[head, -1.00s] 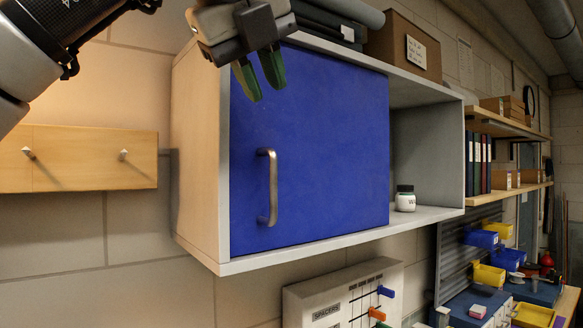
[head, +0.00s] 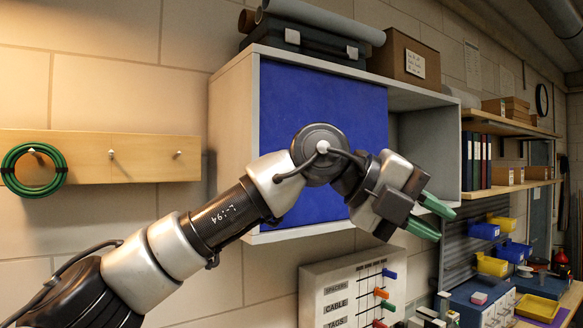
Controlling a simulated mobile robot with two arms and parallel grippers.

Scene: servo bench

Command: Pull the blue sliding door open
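The blue sliding door (head: 325,100) covers the left part of a grey wall cabinet (head: 232,130). The right part of the cabinet stands open. My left arm crosses in front of the door's lower half and hides its handle. My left gripper (head: 446,226) is in front of the cabinet's lower right area, clear of the door. Its two green fingers are apart with nothing seen between them, pointing right and a little down. My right gripper is not in view.
A dark case (head: 310,45) and a cardboard box (head: 405,58) sit on top of the cabinet. A peg rail with a green cable coil (head: 35,170) is at left. A labelled peg board (head: 318,280) hangs below. Shelves with binders (head: 475,160) are at right.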

